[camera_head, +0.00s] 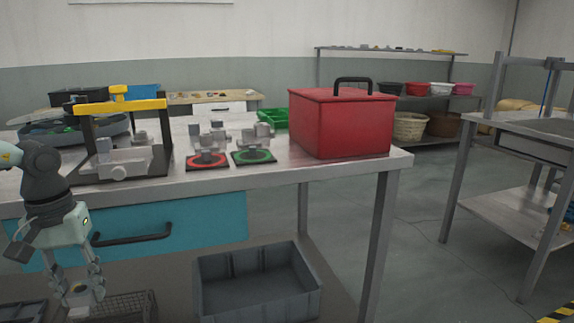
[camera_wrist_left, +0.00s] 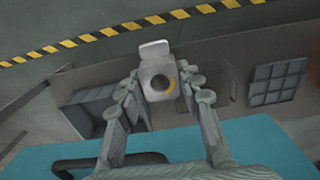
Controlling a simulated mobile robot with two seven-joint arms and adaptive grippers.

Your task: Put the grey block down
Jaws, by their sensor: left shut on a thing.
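My left gripper (camera_head: 82,284) hangs at the lower left in front of the bench, below the level of its top. It is shut on a grey block (camera_wrist_left: 158,78), which shows between the fingertips in the left wrist view. The block has a dark round opening with a yellowish rim and a flat tab at one end. In the head view the fingers hide most of it. The left gripper also shows in the left wrist view (camera_wrist_left: 165,90). My right gripper is not in view.
The metal bench (camera_head: 300,172) carries a red box (camera_head: 342,125), a yellow-topped frame (camera_head: 120,106), and similar grey parts on a red-ringed pad (camera_head: 207,161) and a green-ringed pad (camera_head: 253,157). A blue drawer (camera_head: 190,222) is below. A grey crate (camera_head: 258,283) stands underneath.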

